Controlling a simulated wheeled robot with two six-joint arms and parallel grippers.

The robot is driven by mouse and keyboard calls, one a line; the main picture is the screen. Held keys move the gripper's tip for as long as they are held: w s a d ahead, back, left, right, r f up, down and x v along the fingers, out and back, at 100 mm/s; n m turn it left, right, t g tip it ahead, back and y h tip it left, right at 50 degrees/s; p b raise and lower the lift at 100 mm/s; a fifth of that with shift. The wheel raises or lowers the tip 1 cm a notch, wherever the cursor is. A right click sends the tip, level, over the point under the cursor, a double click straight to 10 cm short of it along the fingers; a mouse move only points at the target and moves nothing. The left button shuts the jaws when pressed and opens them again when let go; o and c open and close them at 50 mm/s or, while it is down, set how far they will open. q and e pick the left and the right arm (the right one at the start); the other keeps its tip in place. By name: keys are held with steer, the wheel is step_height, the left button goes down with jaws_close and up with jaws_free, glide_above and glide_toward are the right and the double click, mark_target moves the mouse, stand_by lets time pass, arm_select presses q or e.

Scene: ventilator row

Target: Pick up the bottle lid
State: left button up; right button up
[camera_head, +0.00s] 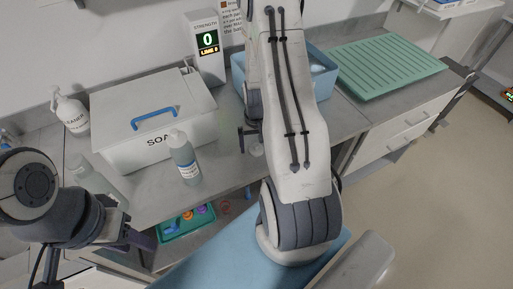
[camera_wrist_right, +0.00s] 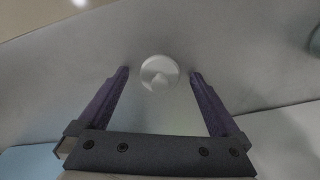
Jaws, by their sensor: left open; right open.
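The bottle lid (camera_wrist_right: 159,73) is a small, round, pale disc with a raised middle, lying on the grey counter. In the head view the lid (camera_head: 257,149) is a small pale spot beside my right arm. My right gripper (camera_wrist_right: 160,76) is open, and in its wrist view the lid appears between the two fingertips, with a gap on each side. In the head view the right gripper (camera_head: 246,133) is partly hidden by its arm. My left gripper (camera_head: 138,236) is open and empty at the counter's front left.
A white box marked SOAK with a blue handle (camera_head: 153,119) stands behind the bottle. A blue bin (camera_head: 318,69), a green ribbed mat (camera_head: 386,66) and a strength display (camera_head: 207,50) are further back. A green tray (camera_head: 178,233) sits below.

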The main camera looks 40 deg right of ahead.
steer(key=shift+c, duration=0.3)
steer(key=c, duration=1.4)
steer(key=shift+o, duration=0.2)
steer(key=shift+r, duration=0.1)
